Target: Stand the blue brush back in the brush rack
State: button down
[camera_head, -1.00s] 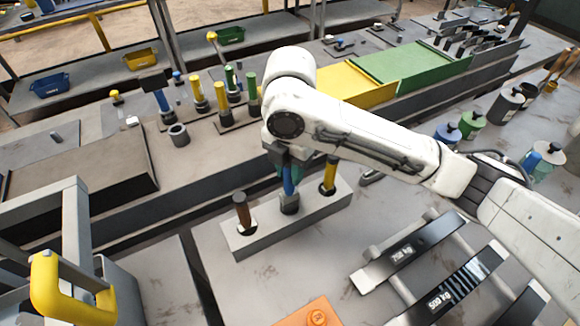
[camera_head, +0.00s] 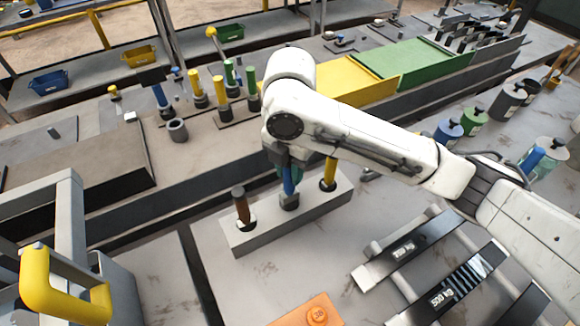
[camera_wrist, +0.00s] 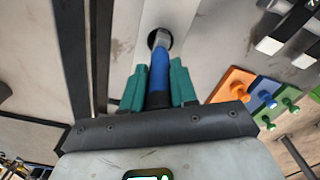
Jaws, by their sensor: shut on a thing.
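The blue brush (camera_head: 289,181) is upright in the middle of the brush rack (camera_head: 262,237), a long grey block. A brown-handled brush (camera_head: 240,205) stands to its left and a yellow-handled brush (camera_head: 329,172) to its right. My gripper (camera_head: 288,170) is shut on the blue handle from above. In the wrist view my teal fingers (camera_wrist: 157,85) sit on both sides of the blue brush (camera_wrist: 160,70). Its metal lower part points at a dark round hole in the rack (camera_wrist: 192,50). How deep the end sits in the hole is hidden.
Weight bars (camera_head: 405,250) lie right of the rack, and an orange block (camera_head: 312,312) lies in front. A yellow-handled grey frame (camera_head: 62,290) stands at the left. Upright coloured handles (camera_head: 222,90) and a grey ring (camera_head: 178,130) stand on the bench behind.

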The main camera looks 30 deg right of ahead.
jog(key=shift+f+b, duration=1.25)
jog(key=shift+f, duration=0.55)
jog(key=shift+c, duration=1.6)
grip_release()
jog(key=shift+r, duration=0.1)
jog(key=shift+r+p, duration=3.1)
jog(key=shift+r, duration=0.35)
jog(key=shift+s+a+f, duration=0.1)
